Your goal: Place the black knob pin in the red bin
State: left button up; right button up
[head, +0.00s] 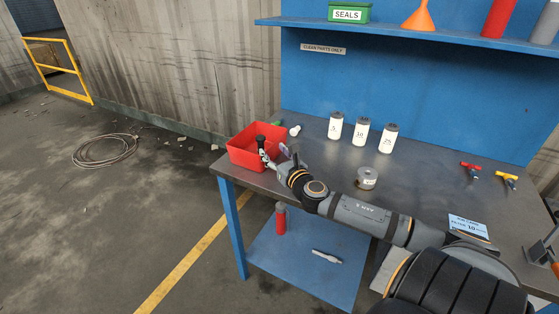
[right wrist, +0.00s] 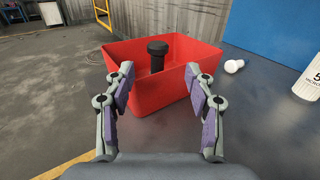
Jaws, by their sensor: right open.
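The black knob pin (head: 261,140) stands about upright inside the red bin (head: 242,157), its knob level with or above the rim. In the right wrist view the pin (right wrist: 157,52) shows against the far wall of the red bin (right wrist: 150,98), and its lower part is hidden by the near wall. My right gripper (head: 275,156) is at the bin's right side. In the right wrist view my right gripper (right wrist: 159,72) is open and empty, its fingers spread at the near side of the bin with the pin beyond them, apart. My left gripper is not in view.
The bin is at the left corner of the dark table (head: 330,190). Several white bottles (head: 359,132) and a metal ring-shaped part (head: 367,178) stand to the right. A blue panel and shelf (head: 400,32) rise behind.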

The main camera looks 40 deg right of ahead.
jog(key=s+p, duration=0.1)
jog(key=s, duration=0.1)
jog(key=s+a+p, duration=0.1)
jog(key=s, duration=0.1)
jog(key=shift+s+r, duration=0.1)
jog(key=shift+s, duration=0.05)
dwell(0.4)
